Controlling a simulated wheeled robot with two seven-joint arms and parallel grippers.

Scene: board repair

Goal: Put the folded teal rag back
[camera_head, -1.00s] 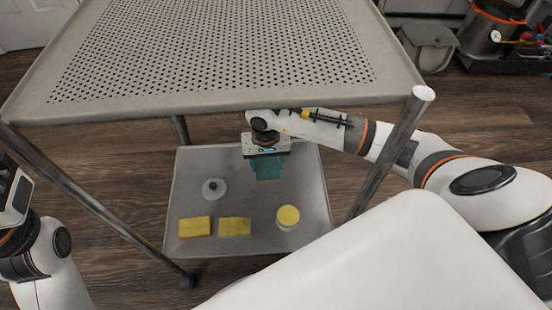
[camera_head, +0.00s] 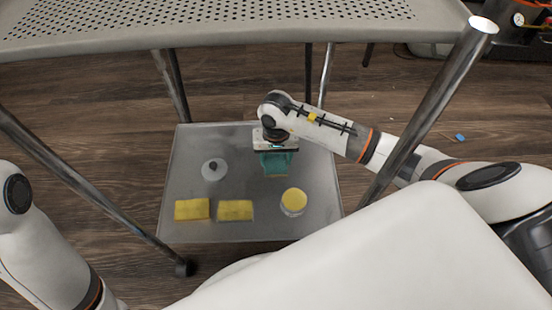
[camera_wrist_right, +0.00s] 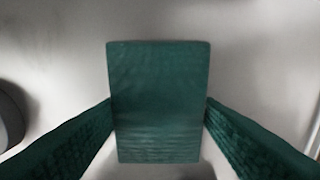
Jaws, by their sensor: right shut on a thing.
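The folded teal rag (camera_head: 275,165) is a flat green-teal block at the back right part of the cart's lower shelf (camera_head: 235,185). My right gripper (camera_head: 277,153) reaches in under the cart's top and is shut on the rag from above. In the right wrist view the rag (camera_wrist_right: 160,105) fills the middle, between the two dark green fingers (camera_wrist_right: 158,125). I cannot tell whether the rag's underside touches the shelf. Only links of my left arm show at the left edge; its gripper is out of the picture.
Two yellow blocks (camera_head: 192,209) (camera_head: 235,210) lie at the shelf's front left. A white, dark-knobbed round thing (camera_head: 214,169) stands behind them, and a yellow-lidded jar (camera_head: 293,202) at front right. The perforated top (camera_head: 230,40) and metal legs (camera_head: 455,85) surround my right arm.

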